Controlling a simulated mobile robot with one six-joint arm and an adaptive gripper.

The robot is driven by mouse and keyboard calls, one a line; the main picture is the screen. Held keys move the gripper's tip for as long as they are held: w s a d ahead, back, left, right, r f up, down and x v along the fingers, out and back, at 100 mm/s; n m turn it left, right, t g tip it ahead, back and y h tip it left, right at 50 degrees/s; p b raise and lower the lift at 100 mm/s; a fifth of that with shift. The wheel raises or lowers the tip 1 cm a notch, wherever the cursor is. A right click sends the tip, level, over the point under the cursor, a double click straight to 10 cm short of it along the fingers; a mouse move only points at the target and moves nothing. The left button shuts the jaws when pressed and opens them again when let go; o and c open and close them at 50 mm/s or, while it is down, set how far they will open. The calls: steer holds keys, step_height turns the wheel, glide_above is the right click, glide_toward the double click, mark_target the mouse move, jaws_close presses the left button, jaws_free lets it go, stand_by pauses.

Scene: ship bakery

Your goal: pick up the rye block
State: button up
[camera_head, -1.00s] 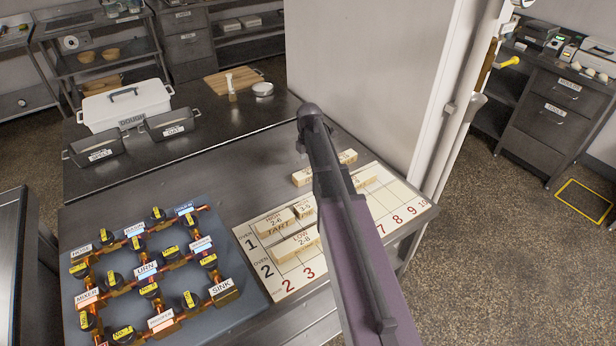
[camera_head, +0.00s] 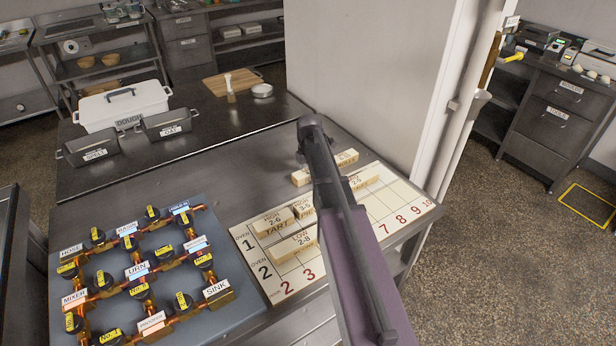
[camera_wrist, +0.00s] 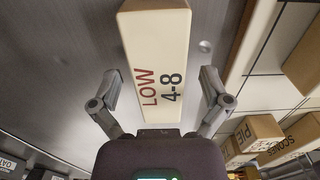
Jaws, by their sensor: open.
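A long pale wooden block marked LOW 4-8 (camera_wrist: 155,40) fills the middle of the wrist view. Its product name does not show, so I cannot read whether it is the rye block. My gripper (camera_wrist: 159,76) is open, with one finger on each side of the block's near end. I see gaps between the fingers and the block; the height above it is hard to tell. A pale block (camera_head: 346,157) shows beyond the board, partly behind my arm.
The numbered oven board (camera_head: 378,206) lies on the steel counter with blocks marked TART (camera_head: 274,222), PIE (camera_head: 303,209) and LOW 2-8 (camera_head: 296,242). A valve panel (camera_head: 225,290) lies to the left. A white wall (camera_head: 365,70) rises close behind the counter.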

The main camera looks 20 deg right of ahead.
stand_by(0.3)
steer(key=c, duration=1.3)
steer(key=shift+r, duration=0.15)
step_height(320, 180, up, 10)
steer(key=p, duration=1)
